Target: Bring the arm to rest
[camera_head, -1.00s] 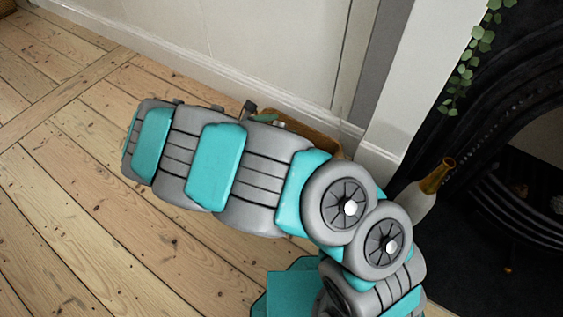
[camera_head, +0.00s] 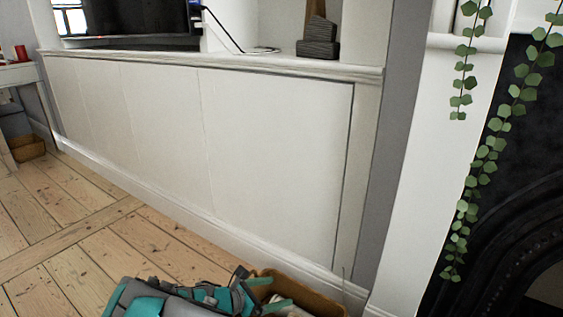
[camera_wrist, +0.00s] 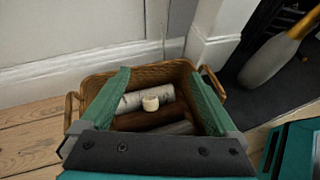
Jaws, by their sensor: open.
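My gripper (camera_head: 268,290) is at the bottom of the head view, with its teal fingers apart. It is beside or over a brown basket (camera_head: 318,301), which the frame's lower edge cuts off. In the wrist view my gripper (camera_wrist: 160,74) is open, its two teal fingers reaching over the wicker basket (camera_wrist: 165,70). A pale log (camera_wrist: 132,101), darker logs and a small whitish piece (camera_wrist: 150,103) show between the fingers. I see nothing gripped. Most of my arm is below the head view.
A white panelled cabinet (camera_head: 250,150) stands behind the basket. Hanging ivy (camera_head: 480,150) and a black fireplace (camera_head: 510,230) are at the right. Bare floorboards (camera_head: 80,270) are at the left.

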